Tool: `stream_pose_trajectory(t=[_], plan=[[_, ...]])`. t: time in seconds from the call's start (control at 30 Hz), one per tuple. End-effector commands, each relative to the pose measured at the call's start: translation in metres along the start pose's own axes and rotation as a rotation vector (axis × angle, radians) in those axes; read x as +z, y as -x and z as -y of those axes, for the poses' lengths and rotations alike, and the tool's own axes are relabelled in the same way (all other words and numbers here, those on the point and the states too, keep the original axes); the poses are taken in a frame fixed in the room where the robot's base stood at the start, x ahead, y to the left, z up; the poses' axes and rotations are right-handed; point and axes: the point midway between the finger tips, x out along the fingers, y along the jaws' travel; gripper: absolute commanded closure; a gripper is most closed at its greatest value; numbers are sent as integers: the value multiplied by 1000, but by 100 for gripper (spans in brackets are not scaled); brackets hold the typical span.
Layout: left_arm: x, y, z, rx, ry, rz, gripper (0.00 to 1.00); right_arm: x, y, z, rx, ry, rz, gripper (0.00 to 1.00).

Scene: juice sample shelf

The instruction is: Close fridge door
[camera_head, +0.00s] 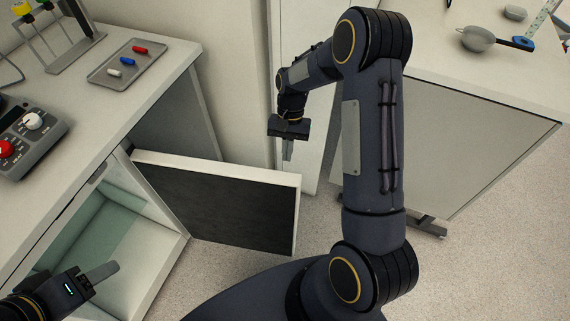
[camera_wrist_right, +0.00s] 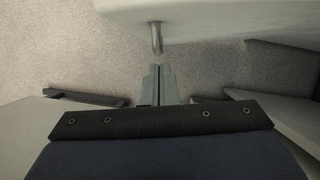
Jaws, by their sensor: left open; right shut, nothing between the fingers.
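The fridge door (camera_head: 220,205) stands open in the head view, swung out from the fridge under the left counter, its dark panel facing me. The fridge interior (camera_head: 110,235) is pale green and shows no contents. My right gripper (camera_head: 287,152) is shut and empty, beyond the door near its outer end. In the right wrist view its closed fingers (camera_wrist_right: 157,85) point at a short metal rod (camera_wrist_right: 156,38) on a pale panel, perhaps the door handle; I cannot tell whether they touch. My left gripper (camera_head: 112,269) is open and empty in front of the fridge opening.
The left counter holds a grey tray (camera_head: 130,65) with small coloured pieces and a control device (camera_head: 30,135). A right table (camera_head: 470,85) carries a strainer (camera_head: 478,38). Bare floor (camera_head: 480,270) lies between and in front.

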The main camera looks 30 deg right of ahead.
Motion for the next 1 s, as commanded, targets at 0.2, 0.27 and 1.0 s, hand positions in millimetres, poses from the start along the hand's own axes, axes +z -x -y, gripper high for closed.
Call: stream_pose_trajectory(t=[0.2, 0.27, 1.0], plan=[[-2, 4, -2, 0, 0, 0, 46, 26, -17, 0, 0, 2, 1, 100], [-2, 4, -2, 0, 0, 0, 46, 30, -19, 0, -1, 2, 0, 100], [-2, 4, -2, 0, 0, 0, 46, 49, -27, 9, -8, -16, 1, 100]])
